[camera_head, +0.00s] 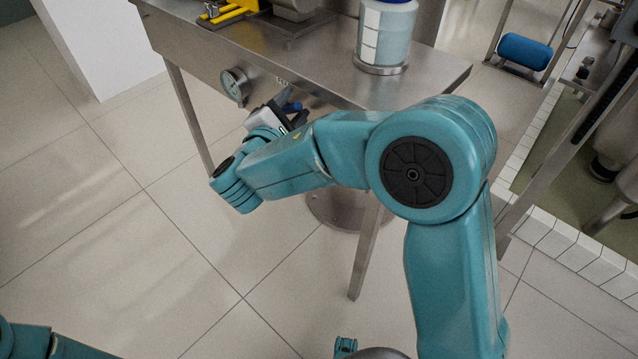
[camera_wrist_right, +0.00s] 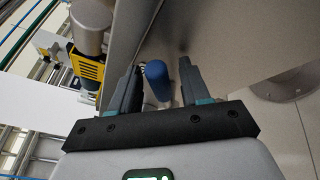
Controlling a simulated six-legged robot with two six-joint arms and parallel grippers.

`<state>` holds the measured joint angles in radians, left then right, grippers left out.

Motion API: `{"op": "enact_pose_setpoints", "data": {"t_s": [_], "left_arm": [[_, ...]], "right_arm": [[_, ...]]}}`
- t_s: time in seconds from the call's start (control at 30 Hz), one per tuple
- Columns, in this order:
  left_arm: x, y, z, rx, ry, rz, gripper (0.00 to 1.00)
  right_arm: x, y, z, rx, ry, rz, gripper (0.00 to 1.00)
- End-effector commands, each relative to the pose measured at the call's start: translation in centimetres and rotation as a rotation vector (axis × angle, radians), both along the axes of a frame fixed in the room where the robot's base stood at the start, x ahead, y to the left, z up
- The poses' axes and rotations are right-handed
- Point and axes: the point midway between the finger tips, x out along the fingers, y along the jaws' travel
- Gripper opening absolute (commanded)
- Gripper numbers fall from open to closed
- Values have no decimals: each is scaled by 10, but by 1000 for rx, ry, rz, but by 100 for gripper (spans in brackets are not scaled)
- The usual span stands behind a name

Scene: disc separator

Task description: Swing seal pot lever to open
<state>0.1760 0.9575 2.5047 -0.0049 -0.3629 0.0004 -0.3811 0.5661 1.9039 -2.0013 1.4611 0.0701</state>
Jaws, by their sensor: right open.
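My right gripper (camera_head: 288,109) is below the front edge of the steel table, near the round dial gauge. In the right wrist view the gripper (camera_wrist_right: 160,67) is open, with its dark fingers apart. A lever with a blue rounded handle (camera_wrist_right: 156,74) shows between the fingers. I cannot tell whether either finger touches it. In the head view only a little blue of the lever shows by the fingers. The lever's pivot and the seal pot body cannot be made out clearly. My left gripper is out of view; only part of the left arm shows at the lower left.
The steel table (camera_head: 437,82) carries a clear cylindrical vessel (camera_head: 386,35) and a yellow part (camera_head: 229,12). The dial gauge (camera_head: 234,84) sticks out at its front. A round steel base (camera_head: 343,207) stands on the floor beneath. Floor at the left is clear.

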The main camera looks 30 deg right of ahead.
Motion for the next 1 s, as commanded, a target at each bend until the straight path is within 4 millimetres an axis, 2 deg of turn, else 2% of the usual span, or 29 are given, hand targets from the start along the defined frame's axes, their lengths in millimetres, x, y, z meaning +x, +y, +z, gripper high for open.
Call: {"op": "enact_pose_setpoints", "data": {"t_s": [0.17,0.37,0.63,0.67,0.7,1.0], "left_arm": [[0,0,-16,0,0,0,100],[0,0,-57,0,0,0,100],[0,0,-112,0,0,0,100],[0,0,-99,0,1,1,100],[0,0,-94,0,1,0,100],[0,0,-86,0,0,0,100]], "right_arm": [[-2,-1,-9,18,-50,0,46],[-8,-3,-29,87,-243,1,46],[-12,-5,-56,215,-596,1,46],[-18,3,-44,215,-590,6,46],[-24,10,-43,215,-586,5,46],[-69,58,-55,210,-582,7,46]]}}
